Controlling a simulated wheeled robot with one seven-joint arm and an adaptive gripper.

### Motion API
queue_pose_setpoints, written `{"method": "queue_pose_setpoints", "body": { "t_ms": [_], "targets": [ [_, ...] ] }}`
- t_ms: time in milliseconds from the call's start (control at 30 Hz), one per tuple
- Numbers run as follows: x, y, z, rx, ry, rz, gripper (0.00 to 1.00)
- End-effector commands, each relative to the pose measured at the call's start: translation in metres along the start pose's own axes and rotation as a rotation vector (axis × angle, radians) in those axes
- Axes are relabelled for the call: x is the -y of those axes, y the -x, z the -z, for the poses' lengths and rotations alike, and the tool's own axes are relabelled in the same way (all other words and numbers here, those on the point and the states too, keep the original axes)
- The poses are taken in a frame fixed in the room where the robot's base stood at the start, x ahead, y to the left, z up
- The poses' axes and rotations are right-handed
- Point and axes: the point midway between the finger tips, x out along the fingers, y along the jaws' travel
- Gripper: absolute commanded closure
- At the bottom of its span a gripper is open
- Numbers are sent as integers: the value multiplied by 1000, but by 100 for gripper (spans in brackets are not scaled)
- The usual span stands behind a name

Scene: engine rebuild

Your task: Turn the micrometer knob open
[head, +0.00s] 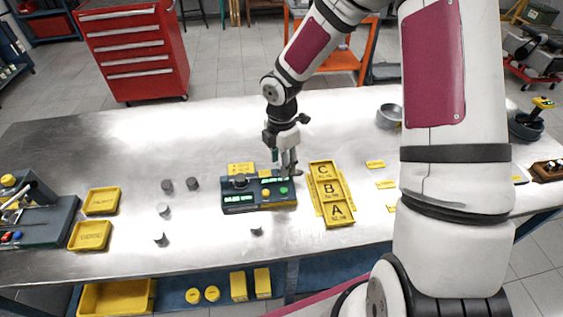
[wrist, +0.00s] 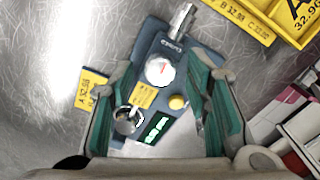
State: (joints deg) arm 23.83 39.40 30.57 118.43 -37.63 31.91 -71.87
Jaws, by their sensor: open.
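The micrometer station (head: 232,209) is a dark blue-grey block with lit green displays, lying on the metal bench. It also shows in the wrist view (wrist: 146,50). There, a round white knob with a red mark (wrist: 160,70) sits on its top, beside a yellow button (wrist: 177,102), a lit display (wrist: 157,128) and a silver round part (wrist: 128,118). A silver rod (wrist: 182,18) sticks out of one end. My gripper (head: 290,171) is open above the station's right end. In the wrist view its teal-padded fingers (wrist: 162,76) stand either side of the white knob; contact is not visible.
A yellow tray marked A, B, C (head: 339,222) stands just right of the station. Several small dark cylinders (head: 193,183) stand to its left, with yellow trays (head: 101,201) farther left. A yellow label (head: 241,168) lies behind it. The bench front is mostly clear.

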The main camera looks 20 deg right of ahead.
Motion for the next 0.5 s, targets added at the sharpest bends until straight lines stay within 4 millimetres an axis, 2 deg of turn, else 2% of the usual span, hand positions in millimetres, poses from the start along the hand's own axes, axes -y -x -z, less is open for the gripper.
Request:
{"method": "queue_pose_setpoints", "body": {
  "t_ms": [333,367,500],
  "targets": [
    [0,-5,0,0,0,0,56],
    [0,-5,0,0,0,0,58],
    [0,-5,0,0,0,0,90]
  ]
}}
